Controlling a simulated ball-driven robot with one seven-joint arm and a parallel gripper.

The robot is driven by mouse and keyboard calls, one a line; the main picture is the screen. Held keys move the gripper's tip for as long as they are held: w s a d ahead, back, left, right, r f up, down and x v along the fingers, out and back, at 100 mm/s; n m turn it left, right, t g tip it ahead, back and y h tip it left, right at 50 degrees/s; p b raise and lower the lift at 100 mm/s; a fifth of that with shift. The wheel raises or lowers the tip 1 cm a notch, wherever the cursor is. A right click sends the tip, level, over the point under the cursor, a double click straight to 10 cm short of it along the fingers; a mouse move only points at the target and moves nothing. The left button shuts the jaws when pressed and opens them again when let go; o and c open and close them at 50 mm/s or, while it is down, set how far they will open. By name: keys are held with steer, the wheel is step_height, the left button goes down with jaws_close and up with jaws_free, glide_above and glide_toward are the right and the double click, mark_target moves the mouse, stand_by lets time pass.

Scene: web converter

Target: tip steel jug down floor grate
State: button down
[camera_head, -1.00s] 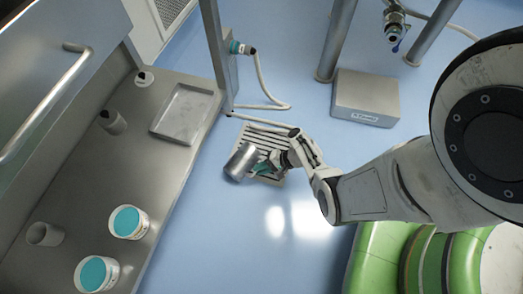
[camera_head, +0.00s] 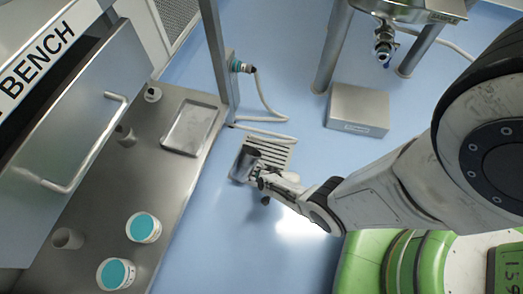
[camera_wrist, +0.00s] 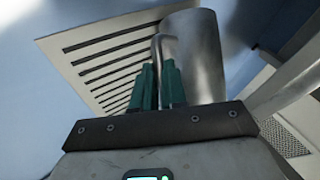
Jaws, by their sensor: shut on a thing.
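The steel jug (camera_head: 242,163) is a grey metal cylinder, held over the near left part of the floor grate (camera_head: 270,152). My gripper (camera_head: 262,178) is shut on the jug's handle; in the wrist view its green fingers (camera_wrist: 157,88) close on the handle beside the jug body (camera_wrist: 192,60). In the wrist view the slotted grate (camera_wrist: 105,55) lies behind and to the left of the jug. The jug's mouth and any contents are hidden, and I see no liquid stream. I cannot tell its exact tilt.
A steel bench (camera_head: 150,180) at left carries a shallow tray (camera_head: 189,127), two teal-topped tubs (camera_head: 143,228) and small steel cups. A steel box (camera_head: 357,110) stands right of the grate. A hose (camera_head: 265,100) lies behind it. Blue floor (camera_head: 220,250) in front is clear.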

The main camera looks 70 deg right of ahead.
step_height(320, 180, up, 2)
steer(key=n+h+b, duration=0.1)
steer(key=h, duration=0.2)
steer(key=n+g+h+b, duration=0.1)
steer(key=n+h, duration=0.1)
steer(key=h, duration=0.2)
steer(key=shift+r+b, duration=0.1)
steer(key=shift+b, duration=0.3)
steer(key=shift+r, duration=0.1)
step_height(320, 180, up, 3)
steer(key=p, duration=0.3)
steer(key=shift+f, duration=0.2)
stand_by(0.5)
